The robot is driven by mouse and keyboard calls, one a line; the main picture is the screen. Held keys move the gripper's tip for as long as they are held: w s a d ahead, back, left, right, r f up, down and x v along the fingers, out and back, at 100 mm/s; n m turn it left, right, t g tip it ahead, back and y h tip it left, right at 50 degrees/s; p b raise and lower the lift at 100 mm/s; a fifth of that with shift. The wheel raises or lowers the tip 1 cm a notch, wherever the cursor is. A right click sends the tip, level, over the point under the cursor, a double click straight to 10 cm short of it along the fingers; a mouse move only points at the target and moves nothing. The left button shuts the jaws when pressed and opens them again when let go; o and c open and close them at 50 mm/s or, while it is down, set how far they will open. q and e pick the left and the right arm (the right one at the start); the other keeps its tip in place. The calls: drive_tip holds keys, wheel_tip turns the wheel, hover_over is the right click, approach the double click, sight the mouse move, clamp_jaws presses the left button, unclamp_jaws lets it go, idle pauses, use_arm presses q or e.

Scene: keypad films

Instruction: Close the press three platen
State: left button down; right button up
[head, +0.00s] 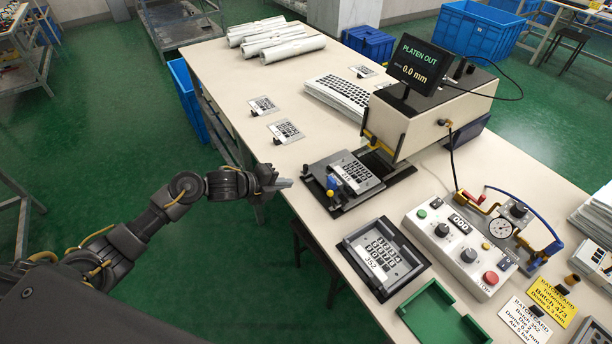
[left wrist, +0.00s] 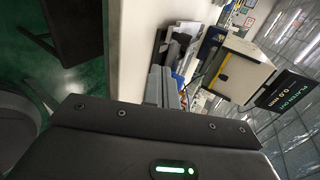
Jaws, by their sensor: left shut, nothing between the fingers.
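The press (head: 415,118) is a cream box with a dark screen (head: 421,62) reading "PLATEN OUT 0.0 mm". It also shows in the left wrist view (left wrist: 241,70). Its platen (head: 337,207) is out in front, on the left side of the press, and bears a film with a printed keypad (head: 352,172). A small blue and yellow part (head: 332,184) stands at the platen's near-left edge. My left gripper (head: 288,183) is shut and empty at the table's left edge, just left of the platen and apart from it. Its closed fingers show in the left wrist view (left wrist: 166,88). My right gripper is not in view.
A dark tray with a film marked 352 (head: 346,245), a green tray (head: 405,308) and a control box (head: 440,247) with a gauge lie nearer on the table.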

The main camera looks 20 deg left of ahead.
sight(314, 177)
use_arm(q)
drive_tip(key=x, duration=0.3)
drive_tip(key=r+p+x, duration=0.1)
drive_tip(key=x, duration=0.2)
drive_tip(key=shift+w+d, duration=0.15)
drive_tip(key=shift+w, duration=0.05)
drive_tip(key=shift+w+d+p, duration=0.3)
drive_tip(key=shift+w+d, duration=0.25)
drive_tip(key=shift+w, duration=0.15)
drive_tip(key=shift+w+f, duration=0.1)
